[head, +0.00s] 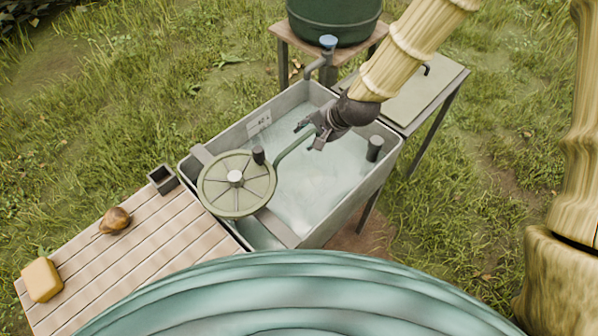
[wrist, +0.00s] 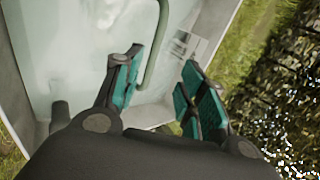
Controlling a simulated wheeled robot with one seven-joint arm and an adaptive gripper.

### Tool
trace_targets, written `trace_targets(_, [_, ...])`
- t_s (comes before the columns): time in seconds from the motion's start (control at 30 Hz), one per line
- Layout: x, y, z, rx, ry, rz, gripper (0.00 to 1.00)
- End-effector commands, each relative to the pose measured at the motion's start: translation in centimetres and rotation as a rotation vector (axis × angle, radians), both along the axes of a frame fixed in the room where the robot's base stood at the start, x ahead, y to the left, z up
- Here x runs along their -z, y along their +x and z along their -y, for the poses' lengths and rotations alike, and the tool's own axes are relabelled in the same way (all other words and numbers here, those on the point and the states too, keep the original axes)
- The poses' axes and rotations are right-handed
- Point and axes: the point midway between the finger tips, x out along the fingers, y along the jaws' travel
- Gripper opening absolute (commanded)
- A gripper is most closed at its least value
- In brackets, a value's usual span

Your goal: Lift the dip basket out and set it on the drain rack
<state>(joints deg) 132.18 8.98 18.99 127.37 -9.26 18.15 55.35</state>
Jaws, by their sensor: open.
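My gripper (head: 309,134) is open above the water in the grey tank (head: 391,148). In the wrist view its teal-padded fingers (wrist: 162,60) are spread. A curved green bar (head: 292,149), perhaps the dip basket's handle, runs from near my fingers down towards a round spoked green wheel. In the wrist view the bar (wrist: 158,45) shows between the fingers, closer to the left one; I cannot tell whether they touch. No basket body can be made out in the pale water. A slatted wooden surface (head: 150,245), possibly the drain rack, adjoins the tank at the left.
The spoked wheel (head: 236,183) lies over the tank's left end. A brown pear (head: 115,220) and a yellow block (head: 41,280) sit on the slats, with a small dark square cup (head: 163,179) nearby. A green barrel (head: 334,22) stands behind the tank.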

Motion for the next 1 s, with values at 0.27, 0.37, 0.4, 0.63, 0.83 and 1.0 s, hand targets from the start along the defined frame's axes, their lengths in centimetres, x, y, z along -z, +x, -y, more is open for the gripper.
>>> trace_targets(0.27, [3.6,0.0,0.6,0.01,0.0,0.0,0.4])
trace_targets(0.37, [3.9,0.0,0.8,0.014,0.0,0.0,0.4])
trace_targets(0.4, [4.0,0.1,0.8,0.014,-0.001,-0.001,0.4])
trace_targets(0.63, [5.9,0.9,0.0,0.016,-0.001,-0.003,0.4])
trace_targets(0.83, [7.6,1.9,-0.9,0.016,-0.001,0.0,0.4])
trace_targets(1.0, [8.3,2.2,-1.3,0.014,-0.001,-0.001,0.4])
